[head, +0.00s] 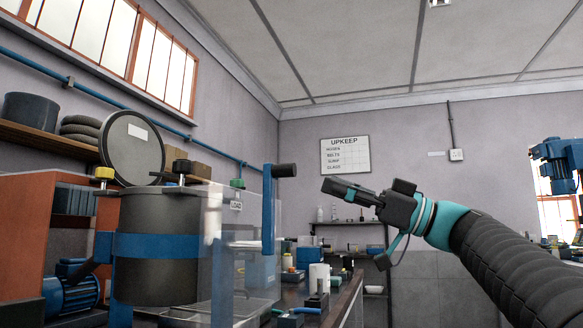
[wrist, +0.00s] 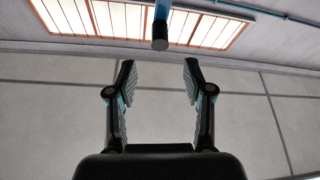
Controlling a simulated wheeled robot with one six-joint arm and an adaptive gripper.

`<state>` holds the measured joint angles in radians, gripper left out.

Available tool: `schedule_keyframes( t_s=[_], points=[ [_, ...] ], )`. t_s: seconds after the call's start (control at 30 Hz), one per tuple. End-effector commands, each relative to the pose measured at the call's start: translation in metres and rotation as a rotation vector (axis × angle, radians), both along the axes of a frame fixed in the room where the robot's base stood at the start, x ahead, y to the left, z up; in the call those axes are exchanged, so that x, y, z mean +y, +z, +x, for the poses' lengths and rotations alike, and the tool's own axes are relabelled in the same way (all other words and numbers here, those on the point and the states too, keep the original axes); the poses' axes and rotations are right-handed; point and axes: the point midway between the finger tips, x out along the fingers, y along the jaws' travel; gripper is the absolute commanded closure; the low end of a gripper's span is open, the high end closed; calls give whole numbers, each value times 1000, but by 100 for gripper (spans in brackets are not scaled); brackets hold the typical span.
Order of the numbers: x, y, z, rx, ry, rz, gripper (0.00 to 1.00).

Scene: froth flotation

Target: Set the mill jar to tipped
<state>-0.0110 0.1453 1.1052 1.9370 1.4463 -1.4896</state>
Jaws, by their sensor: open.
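The mill jar (head: 158,268) is a dark grey drum with a blue band, standing upright in a blue frame at the left of the head view. A blue crank arm with a black grip (head: 284,171) rises on its right side. The grip also shows end-on in the wrist view (wrist: 160,36), at the top centre, lined up with the gap between my fingers but beyond their tips. My gripper (head: 346,190) is open and empty, to the right of the grip and apart from it. It also shows in the wrist view (wrist: 160,75).
A clear guard panel (head: 240,235) stands beside the jar. A round dark lid (head: 132,148) stands tilted behind the jar. A blue motor (head: 72,290) is at lower left. A bench with bottles lies beyond the jar. The air between grip and gripper looks clear.

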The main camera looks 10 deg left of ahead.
Motion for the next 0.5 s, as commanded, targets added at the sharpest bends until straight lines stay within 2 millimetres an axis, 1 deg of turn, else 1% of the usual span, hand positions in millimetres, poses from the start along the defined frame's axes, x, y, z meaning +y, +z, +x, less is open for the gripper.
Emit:
schedule_keyframes(
  t_s=[0.03,0.1,0.3,0.5],
  points=[
    [10,6,-1,1,4,0,48],
    [23,11,0,2,4,-1,48],
    [55,24,0,2,3,0,48],
    [77,32,0,2,1,-1,48]
  ],
)
